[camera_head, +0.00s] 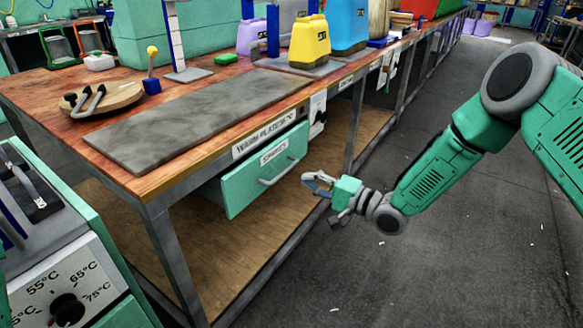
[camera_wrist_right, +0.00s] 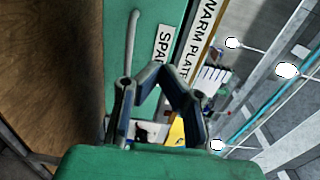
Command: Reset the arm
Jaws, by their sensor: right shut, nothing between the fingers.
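My right arm (camera_head: 435,175) is green and grey and reaches in from the right. Its gripper (camera_head: 311,181) is shut and empty, over the dark floor in front of the workbench, just right of the green drawer (camera_head: 240,192). A gap to the drawer handle (camera_head: 284,170) shows in the head view. In the right wrist view the gripper (camera_wrist_right: 160,76) shows its dark bent fingers in front of the drawer's green face (camera_wrist_right: 115,45). My left gripper is not in view.
The wooden workbench (camera_head: 50,85) holds a long grey plate (camera_head: 190,115), a round wooden board (camera_head: 120,98) and yellow (camera_head: 309,45) and blue (camera_head: 348,25) containers. A temperature dial unit (camera_head: 70,290) stands at lower left.

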